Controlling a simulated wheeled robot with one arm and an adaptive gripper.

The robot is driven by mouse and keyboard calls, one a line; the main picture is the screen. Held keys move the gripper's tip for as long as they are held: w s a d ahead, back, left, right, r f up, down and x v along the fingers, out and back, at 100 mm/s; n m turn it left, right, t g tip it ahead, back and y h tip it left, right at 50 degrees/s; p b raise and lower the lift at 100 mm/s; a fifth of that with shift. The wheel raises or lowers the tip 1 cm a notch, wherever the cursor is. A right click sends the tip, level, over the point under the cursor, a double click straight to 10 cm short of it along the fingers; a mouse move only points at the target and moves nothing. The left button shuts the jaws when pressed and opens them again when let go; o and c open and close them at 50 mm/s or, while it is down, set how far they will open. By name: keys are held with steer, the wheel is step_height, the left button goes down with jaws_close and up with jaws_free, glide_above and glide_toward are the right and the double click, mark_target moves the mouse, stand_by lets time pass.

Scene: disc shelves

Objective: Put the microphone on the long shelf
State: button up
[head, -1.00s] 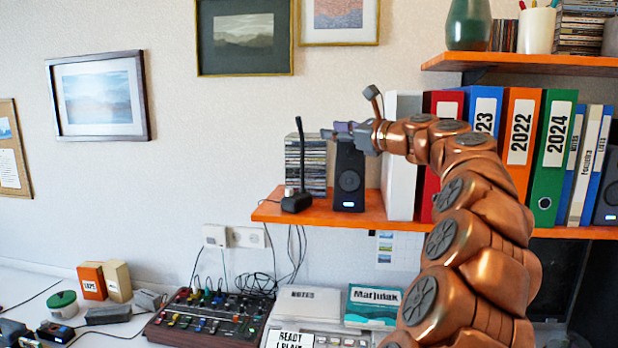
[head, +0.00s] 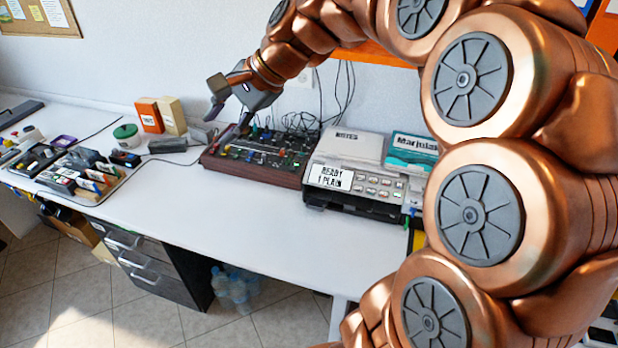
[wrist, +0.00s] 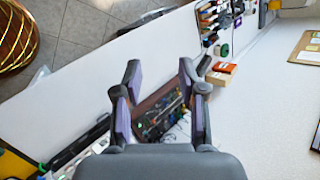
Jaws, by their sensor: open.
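The microphone is outside both current views. Only a small piece of the long orange shelf (head: 375,52) shows, behind my arm at the top of the head view. My gripper (head: 228,113) is over the left end of the mixer, below the shelf's level, with its fingers pointing down. In the wrist view my gripper (wrist: 158,80) has its fingers spread apart with nothing between them.
The mixer (head: 262,155) stands on the white desk (head: 215,212), beside a grey printer (head: 350,165) with a teal book (head: 415,148). An orange box (head: 149,115) and small items sit left. The desk's front middle is clear.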

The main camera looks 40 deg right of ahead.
steer(key=s+a+f+n+g+h, duration=0.1)
steer(key=s+a+f+n+g, duration=0.2)
steer(key=s+a+f+n, duration=0.4)
steer(key=s+d+f+n+g+h, duration=0.2)
steer(key=s+f, duration=0.4)
steer(key=s, duration=0.4)
steer(key=s+d+f+n+g+h, duration=0.2)
steer(key=s+f+n+h, duration=0.1)
steer(key=s, duration=0.8)
step_height(320, 180, down, 3)
steer(key=shift+d+r+n+g, duration=0.1)
steer(key=shift+d+n+g, duration=0.25)
steer(key=shift+n, duration=0.55)
steer(key=shift+a, duration=0.1)
